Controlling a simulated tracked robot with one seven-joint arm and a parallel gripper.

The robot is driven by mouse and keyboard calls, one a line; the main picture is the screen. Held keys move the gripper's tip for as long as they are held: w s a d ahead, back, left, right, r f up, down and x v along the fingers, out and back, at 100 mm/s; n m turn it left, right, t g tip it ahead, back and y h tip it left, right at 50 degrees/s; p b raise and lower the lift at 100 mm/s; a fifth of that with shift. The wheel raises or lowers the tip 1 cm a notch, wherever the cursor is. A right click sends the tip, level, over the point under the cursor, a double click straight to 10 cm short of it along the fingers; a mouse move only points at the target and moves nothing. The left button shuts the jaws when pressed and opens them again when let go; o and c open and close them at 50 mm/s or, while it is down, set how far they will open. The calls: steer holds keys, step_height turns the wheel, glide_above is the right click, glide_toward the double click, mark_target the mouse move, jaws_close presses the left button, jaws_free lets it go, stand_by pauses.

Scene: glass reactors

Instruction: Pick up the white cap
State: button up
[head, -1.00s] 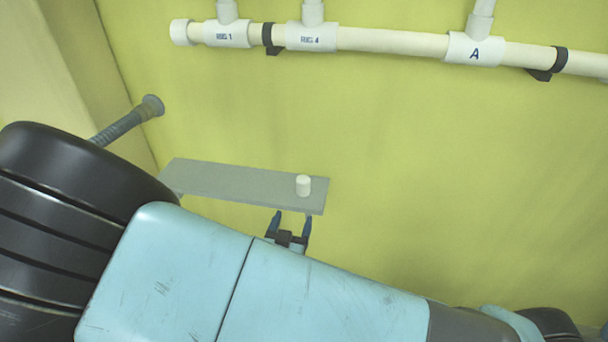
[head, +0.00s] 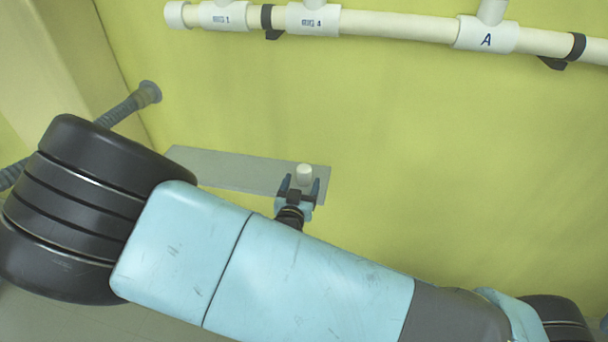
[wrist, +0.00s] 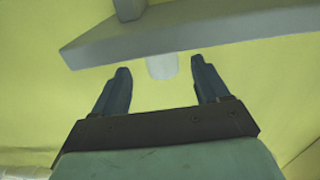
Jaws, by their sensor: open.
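The white cap (head: 304,171) is a small plain cylinder standing upright near the right end of a narrow grey shelf (head: 235,170). My gripper (head: 300,182) is open at the shelf's front edge, with one finger on each side of the cap in the head view. In the wrist view the cap (wrist: 162,67) shows in the gap between the two dark fingertips (wrist: 161,70), with room on both sides. The fingers do not appear to touch it. The grey shelf (wrist: 190,30) crosses the top of the wrist view.
A yellow-green wall (head: 430,130) stands behind the shelf. A white pipe (head: 390,25) with labelled fittings runs along it above. A grey hose (head: 125,108) meets the wall at the left. The rest of the shelf is bare.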

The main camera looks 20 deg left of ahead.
mark_target(302, 176)
steer(key=w, duration=0.5)
steer(key=shift+a+r, duration=0.35)
steer(key=shift+s, duration=0.1)
steer(key=c, duration=1.1)
